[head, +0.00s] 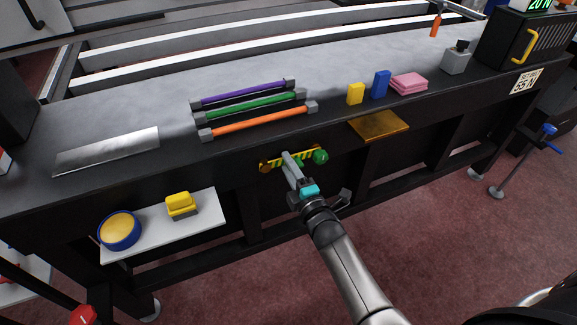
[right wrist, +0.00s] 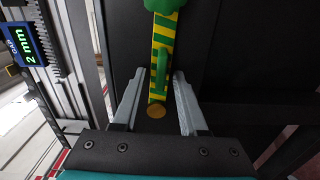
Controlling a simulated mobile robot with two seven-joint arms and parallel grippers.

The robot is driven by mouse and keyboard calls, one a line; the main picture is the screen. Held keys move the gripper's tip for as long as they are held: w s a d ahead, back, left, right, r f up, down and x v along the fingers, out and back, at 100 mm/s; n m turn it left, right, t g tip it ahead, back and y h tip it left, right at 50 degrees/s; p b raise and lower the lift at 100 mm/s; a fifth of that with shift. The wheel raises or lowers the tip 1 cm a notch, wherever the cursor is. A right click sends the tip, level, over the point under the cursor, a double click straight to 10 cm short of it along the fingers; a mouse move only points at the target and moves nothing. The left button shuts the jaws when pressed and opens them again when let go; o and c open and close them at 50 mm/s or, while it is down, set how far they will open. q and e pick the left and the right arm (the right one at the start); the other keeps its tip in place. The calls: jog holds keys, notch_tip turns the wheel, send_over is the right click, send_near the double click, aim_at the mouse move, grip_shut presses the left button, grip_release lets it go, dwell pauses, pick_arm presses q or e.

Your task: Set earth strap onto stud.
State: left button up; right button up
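The earth strap (head: 305,157) is a yellow-and-green striped band on the dark front face of the table. It also shows in the right wrist view (right wrist: 159,75), with a green raised piece along it. A green round knob (head: 320,157) is at its right end in the head view. A round brass piece (head: 264,167), which may be the stud, is at its other end; it also shows in the right wrist view (right wrist: 156,112). My right gripper (right wrist: 158,75) is open, its fingers on either side of the strap with gaps visible. My left gripper is not in view.
A white shelf (head: 150,248) with a blue-and-yellow round item and a yellow block juts out at left. A brass-coloured plate (head: 378,126) juts out to the right. Coloured bars, blocks and a pink stack (head: 409,83) lie on the tabletop above.

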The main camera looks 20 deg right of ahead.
jog(key=shift+s, duration=0.55)
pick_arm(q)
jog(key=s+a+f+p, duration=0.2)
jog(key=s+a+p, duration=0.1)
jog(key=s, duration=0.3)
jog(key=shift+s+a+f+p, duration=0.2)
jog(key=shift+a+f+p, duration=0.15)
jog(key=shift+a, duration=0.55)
pick_arm(e)
jog(key=s, duration=1.4)
jog(key=shift+d, duration=0.25)
